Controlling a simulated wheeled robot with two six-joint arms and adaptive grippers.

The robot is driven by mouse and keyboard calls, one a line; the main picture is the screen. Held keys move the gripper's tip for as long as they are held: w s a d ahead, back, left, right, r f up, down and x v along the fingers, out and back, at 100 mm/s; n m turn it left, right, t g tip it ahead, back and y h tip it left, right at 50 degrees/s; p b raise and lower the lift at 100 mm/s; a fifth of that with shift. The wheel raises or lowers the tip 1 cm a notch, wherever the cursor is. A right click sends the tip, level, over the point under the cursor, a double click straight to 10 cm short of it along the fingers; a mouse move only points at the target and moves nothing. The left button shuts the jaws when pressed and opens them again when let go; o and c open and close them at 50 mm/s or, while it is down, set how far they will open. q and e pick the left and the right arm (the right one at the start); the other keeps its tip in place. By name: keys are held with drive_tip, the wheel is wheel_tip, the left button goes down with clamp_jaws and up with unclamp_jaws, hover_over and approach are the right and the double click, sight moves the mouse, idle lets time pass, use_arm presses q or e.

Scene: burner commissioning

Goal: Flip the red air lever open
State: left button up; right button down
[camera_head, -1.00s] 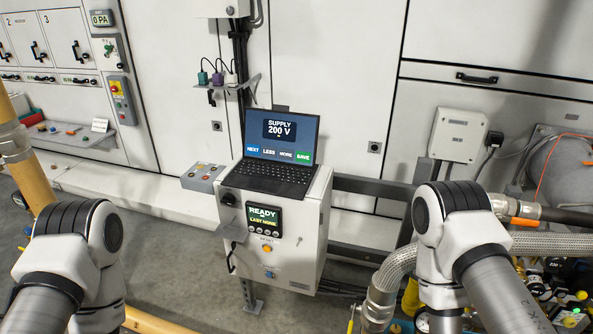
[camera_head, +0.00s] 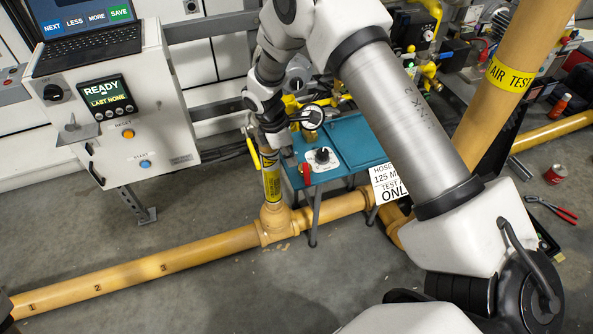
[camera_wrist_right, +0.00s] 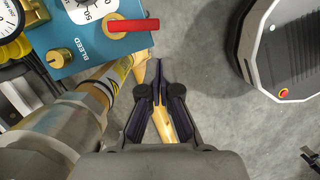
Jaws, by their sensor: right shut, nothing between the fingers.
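The red lever (camera_wrist_right: 133,25) sits on a brass fitting at the edge of a teal box in the right wrist view, lying crosswise with its free end to the right. In the head view the red lever (camera_head: 307,174) hangs at the front of the teal bench unit (camera_head: 350,140). My right gripper (camera_wrist_right: 157,68) is shut and empty, its dark fingertips just below the lever's free end in the wrist picture; I cannot tell whether they touch. In the head view my right gripper (camera_head: 276,138) is beside the teal unit, its tips hard to make out. My left gripper is out of view.
A yellow pipe (camera_head: 200,252) runs along the floor, with a riser (camera_head: 271,185) close to my right gripper. A black dial knob (camera_head: 322,155) and a gauge (camera_wrist_right: 10,20) are near the lever. The control cabinet (camera_head: 150,110) with the laptop stands left.

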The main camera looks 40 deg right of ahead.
sight(305, 179)
drive_tip(key=shift+t, duration=0.3)
drive_tip(key=b+x, duration=0.1)
drive_tip(key=x, duration=0.2)
drive_tip(key=w+b+x, duration=0.1)
drive_tip(key=x, duration=0.2)
drive_tip(key=b+x, duration=0.1)
drive_tip(key=x, duration=0.3)
drive_tip(key=shift+w+d, duration=0.2)
drive_tip(key=shift+w, duration=0.2)
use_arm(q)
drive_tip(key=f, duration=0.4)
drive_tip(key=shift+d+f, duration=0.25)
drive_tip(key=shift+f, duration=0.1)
use_arm(e)
drive_tip(key=n+p, duration=0.1)
drive_tip(key=p, duration=0.1)
drive_tip(key=s+d+n+p, duration=0.1)
drive_tip(key=p, duration=0.1)
drive_tip(key=shift+s+r+t+p, duration=0.25)
drive_tip(key=shift+r+t+p, duration=0.05)
drive_tip(key=shift+d+f, duration=0.15)
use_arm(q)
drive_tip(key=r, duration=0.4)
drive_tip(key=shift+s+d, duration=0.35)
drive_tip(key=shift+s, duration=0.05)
use_arm(e)
drive_tip(key=shift+f, duration=0.2)
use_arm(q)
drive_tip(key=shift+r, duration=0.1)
